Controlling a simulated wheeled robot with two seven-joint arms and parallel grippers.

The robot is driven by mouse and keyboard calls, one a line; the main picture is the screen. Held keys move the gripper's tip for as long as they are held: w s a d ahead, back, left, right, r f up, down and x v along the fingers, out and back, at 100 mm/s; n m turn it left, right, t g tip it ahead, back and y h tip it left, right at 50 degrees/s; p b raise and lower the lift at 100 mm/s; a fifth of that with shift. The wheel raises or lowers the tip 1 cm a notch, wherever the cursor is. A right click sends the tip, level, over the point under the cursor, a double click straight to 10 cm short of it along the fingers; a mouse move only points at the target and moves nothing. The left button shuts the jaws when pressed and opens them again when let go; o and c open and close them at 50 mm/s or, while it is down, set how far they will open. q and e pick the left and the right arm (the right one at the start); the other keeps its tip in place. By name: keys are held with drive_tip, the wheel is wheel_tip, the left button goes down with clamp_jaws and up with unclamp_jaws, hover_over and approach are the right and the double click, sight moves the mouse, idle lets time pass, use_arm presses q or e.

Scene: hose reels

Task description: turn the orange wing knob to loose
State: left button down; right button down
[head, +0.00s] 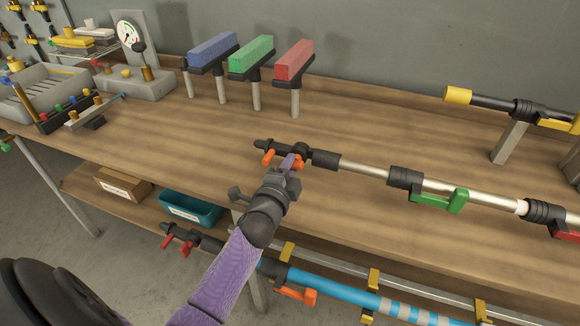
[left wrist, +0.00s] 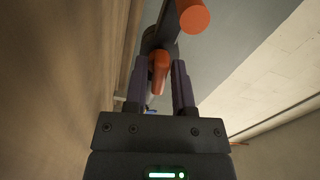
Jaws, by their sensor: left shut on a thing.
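The orange wing knob (head: 268,158) is at the left end of a pole with black fittings and a silver tube, lying over the workbench near its front edge. My left gripper (head: 291,165) reaches it from the front and is shut on the knob, covering part of it. In the left wrist view, one orange wing (left wrist: 159,66) is between the two fingertips of my left gripper (left wrist: 158,80). An orange round end (left wrist: 193,16) shows just beyond, to the upper right. My right gripper is not in view.
A green lever (head: 438,199) is farther right on the same pole. Blue (head: 213,53), green (head: 251,54) and red (head: 294,60) blocks stand on posts behind. A blue pole (head: 335,287) and a teal bin (head: 190,209) are below the bench top. Bare wood (head: 190,130) lies left of the knob.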

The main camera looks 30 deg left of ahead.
use_arm(q)
drive_tip(key=c, duration=0.6)
unclamp_jaws()
drive_tip(key=shift+c, duration=0.2)
drive_tip(key=p+v, duration=0.1)
drive_tip(key=v, duration=0.9)
drive_tip(key=shift+p, duration=0.35)
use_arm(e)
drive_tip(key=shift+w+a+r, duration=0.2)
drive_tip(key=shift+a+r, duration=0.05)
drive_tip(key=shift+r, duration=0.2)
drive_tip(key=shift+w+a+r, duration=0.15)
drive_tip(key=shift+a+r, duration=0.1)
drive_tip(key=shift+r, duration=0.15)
use_arm(q)
drive_tip(key=shift+a, duration=0.1)
